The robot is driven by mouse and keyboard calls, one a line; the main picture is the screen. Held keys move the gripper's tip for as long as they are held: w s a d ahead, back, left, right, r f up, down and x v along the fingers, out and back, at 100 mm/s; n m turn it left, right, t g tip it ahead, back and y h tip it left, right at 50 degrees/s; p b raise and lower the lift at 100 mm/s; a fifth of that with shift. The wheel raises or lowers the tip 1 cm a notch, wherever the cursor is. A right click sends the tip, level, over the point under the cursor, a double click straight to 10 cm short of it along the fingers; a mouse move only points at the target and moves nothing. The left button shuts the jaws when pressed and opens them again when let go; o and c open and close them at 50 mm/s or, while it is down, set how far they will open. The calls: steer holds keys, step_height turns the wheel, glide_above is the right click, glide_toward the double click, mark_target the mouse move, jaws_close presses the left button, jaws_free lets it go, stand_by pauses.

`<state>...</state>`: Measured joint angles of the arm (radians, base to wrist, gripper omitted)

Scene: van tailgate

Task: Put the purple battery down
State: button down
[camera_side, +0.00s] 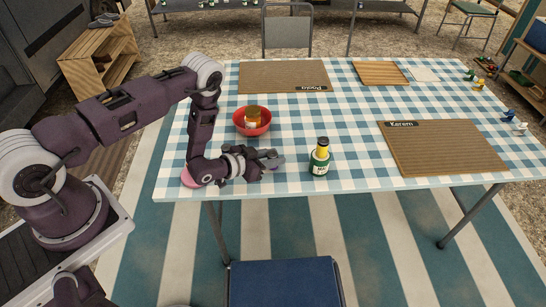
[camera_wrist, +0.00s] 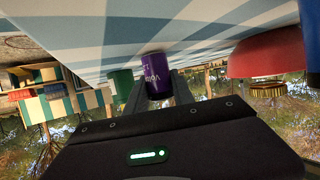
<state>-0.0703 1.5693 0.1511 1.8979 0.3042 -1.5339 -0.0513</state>
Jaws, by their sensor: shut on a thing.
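The purple battery (camera_wrist: 157,76) is gripped between the two fingers of my gripper (camera_wrist: 158,90), with pale lettering on its side. The wrist view is upside down, with the cloth at the top. The battery's end is at or very near the checked tablecloth (camera_wrist: 110,40); I cannot tell whether it touches. In the side view my gripper (camera_side: 276,159) is low over the near left part of the table, and only a little of the battery (camera_side: 275,166) shows there, mostly hidden by the fingers.
A red bowl (camera_side: 266,129) with an orange-brown item (camera_side: 252,117) in it stands behind my gripper. A green bottle with a yellow neck (camera_side: 320,160) stands close to the right. A Kerem placemat (camera_side: 450,150) lies farther right. Bare cloth lies between bowl and bottle.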

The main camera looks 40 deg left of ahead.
steer(key=c, duration=1.1)
jaws_free()
steer(key=shift+f, duration=0.15)
